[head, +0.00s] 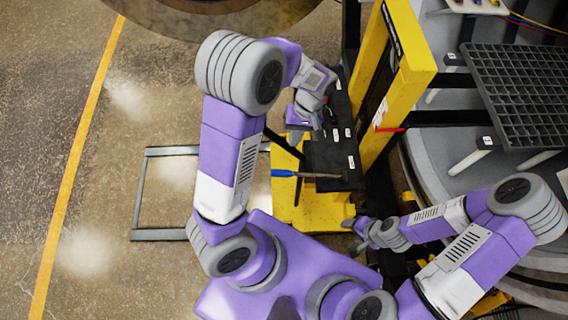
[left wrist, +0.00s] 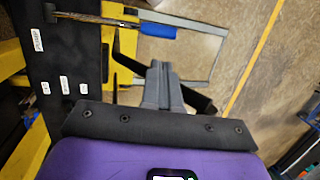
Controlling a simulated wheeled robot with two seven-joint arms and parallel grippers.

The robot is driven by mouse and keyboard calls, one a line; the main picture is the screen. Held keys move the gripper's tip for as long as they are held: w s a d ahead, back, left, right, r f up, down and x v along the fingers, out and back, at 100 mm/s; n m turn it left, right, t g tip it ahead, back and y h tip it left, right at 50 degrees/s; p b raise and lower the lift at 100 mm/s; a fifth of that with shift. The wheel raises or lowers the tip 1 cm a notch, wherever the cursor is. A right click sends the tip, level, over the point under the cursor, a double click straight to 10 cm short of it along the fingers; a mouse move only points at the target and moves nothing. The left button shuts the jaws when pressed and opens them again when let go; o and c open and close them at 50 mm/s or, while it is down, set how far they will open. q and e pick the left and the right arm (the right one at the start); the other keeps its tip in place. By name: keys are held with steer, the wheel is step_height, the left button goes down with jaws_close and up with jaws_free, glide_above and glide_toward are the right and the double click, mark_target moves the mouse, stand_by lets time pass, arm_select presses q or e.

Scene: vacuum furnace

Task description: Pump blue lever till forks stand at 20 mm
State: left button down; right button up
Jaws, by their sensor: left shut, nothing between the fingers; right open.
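The blue lever (head: 283,173) sticks out to the left from the black housing (head: 330,155) of the yellow lift in the head view. Its blue grip also shows at the top of the left wrist view (left wrist: 158,31). My left gripper (head: 300,120) is above the lift's black housing, apart from the blue grip. In the left wrist view its fingers (left wrist: 160,80) are shut and empty, in front of a black bar (left wrist: 195,100). My right gripper (head: 362,232) is open and empty, low beside the yellow base. Dark forks (head: 430,117) reach right from the mast; their height cannot be read.
The yellow mast (head: 412,75) carries a red pointer (head: 390,129) beside a white label. A dark grid tray (head: 520,90) and the round grey furnace body stand at the right. A grey frame (head: 139,195) lies on the floor.

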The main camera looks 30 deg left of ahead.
mark_target(282, 171)
arm_select(q)
steer(key=shift+f, duration=0.1)
steer(key=x, duration=1.4)
steer(key=shift+b, duration=0.4)
